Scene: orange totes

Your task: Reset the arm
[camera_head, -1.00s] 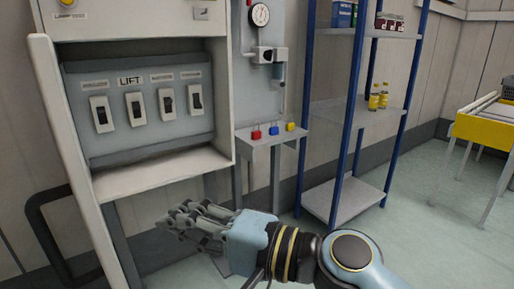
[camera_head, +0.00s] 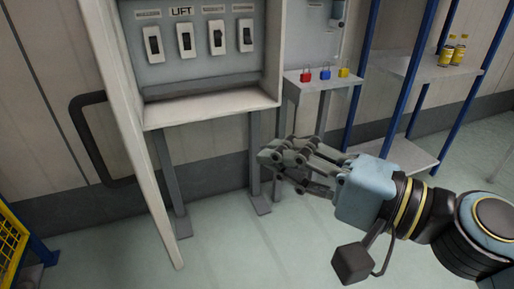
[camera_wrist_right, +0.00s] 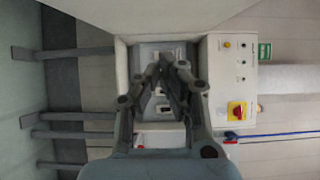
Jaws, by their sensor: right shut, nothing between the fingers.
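My right arm comes in from the right in the head view. Its gripper (camera_head: 268,166) is shut and empty, in the air in front of the switch cabinet's legs and below the small padlock shelf. In the right wrist view the gripper's fingertips (camera_wrist_right: 166,62) meet, with the cabinet behind them. My left gripper does not show in either view.
A switch cabinet (camera_head: 212,107) with several switches and an open door (camera_head: 128,140) stands ahead. A small shelf (camera_head: 318,80) holds red, blue and yellow padlocks. A blue-post rack (camera_head: 412,66) stands at right. Floor at front centre is clear.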

